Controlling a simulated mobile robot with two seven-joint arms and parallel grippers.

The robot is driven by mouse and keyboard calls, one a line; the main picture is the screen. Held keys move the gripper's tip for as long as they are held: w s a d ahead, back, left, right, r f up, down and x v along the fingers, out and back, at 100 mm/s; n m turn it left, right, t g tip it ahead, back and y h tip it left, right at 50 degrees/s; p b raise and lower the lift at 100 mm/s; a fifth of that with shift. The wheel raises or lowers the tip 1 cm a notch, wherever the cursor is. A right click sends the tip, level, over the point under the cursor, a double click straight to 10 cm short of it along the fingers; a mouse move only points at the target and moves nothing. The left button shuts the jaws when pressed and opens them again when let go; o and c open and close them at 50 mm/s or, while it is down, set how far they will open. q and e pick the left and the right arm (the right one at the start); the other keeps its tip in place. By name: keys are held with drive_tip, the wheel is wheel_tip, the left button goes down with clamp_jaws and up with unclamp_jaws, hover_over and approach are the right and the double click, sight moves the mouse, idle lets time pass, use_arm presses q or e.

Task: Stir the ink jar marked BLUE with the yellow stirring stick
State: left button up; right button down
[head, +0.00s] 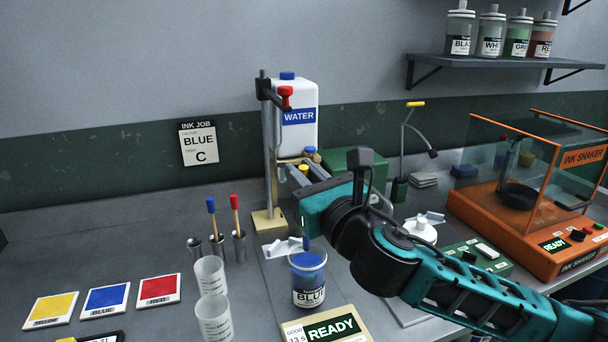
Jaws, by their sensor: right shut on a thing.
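The ink jar marked BLUE (309,278) stands upright and open on the bench, with blue ink inside. A short blue-looking length shows below the gripper, reaching down into the jar's mouth. The stick's lower end is hidden in the ink. Blue (212,218) and red (235,212) sticks stand in metal holders; a third holder (195,246) is empty. My left gripper is out of view.
A READY panel (333,329) lies in front of the jar. Clear measuring cups (211,275) stand left of it. The WATER container (297,118) and its stand are behind. An orange ink shaker (530,230) is at right. Colour cards (107,300) lie at left.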

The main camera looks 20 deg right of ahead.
idle(0.3)
drive_tip(key=shift+r, duration=2.55)
